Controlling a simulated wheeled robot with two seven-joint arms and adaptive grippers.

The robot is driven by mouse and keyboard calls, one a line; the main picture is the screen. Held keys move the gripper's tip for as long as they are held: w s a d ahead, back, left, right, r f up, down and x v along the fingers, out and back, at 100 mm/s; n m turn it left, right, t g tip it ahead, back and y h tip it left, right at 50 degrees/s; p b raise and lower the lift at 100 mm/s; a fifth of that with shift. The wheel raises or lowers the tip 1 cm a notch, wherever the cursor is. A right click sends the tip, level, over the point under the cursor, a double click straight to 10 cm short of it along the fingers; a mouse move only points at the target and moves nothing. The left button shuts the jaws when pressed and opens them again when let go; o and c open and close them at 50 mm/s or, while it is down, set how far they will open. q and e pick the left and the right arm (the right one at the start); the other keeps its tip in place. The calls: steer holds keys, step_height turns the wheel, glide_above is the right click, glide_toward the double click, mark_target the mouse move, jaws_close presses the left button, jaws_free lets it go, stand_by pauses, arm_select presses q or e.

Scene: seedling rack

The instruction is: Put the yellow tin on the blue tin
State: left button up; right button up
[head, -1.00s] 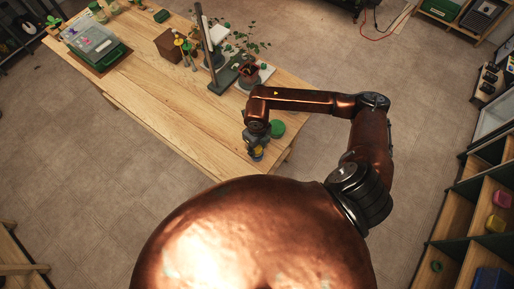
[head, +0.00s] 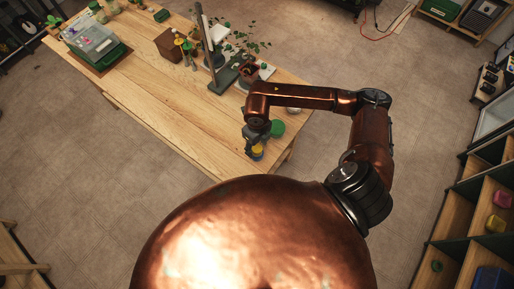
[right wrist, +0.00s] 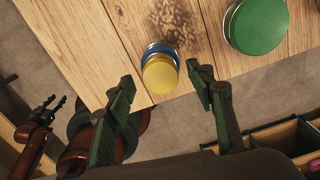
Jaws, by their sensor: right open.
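The yellow tin (right wrist: 160,76) sits on top of the blue tin (right wrist: 160,49) near the table's front edge in the right wrist view. The blue tin shows mostly as a rim behind the yellow one. My right gripper (right wrist: 168,88) is open, with its fingers apart on either side of the yellow tin and no visible contact. In the head view the yellow tin (head: 257,150) shows partly below my right gripper (head: 255,149). My left gripper (right wrist: 50,106) appears small at the left of the right wrist view, and its jaws are hard to judge.
A round green tin (right wrist: 258,25) stands on the table to the right of the stack. A dark stain marks the wood behind the stack. A plant rack (head: 222,80), a brown box (head: 170,45) and a green-based case (head: 95,45) stand further back. The table's left front is clear.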

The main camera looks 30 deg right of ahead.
mark_target(257, 148)
step_height(257, 148, up, 10)
stand_by(0.3)
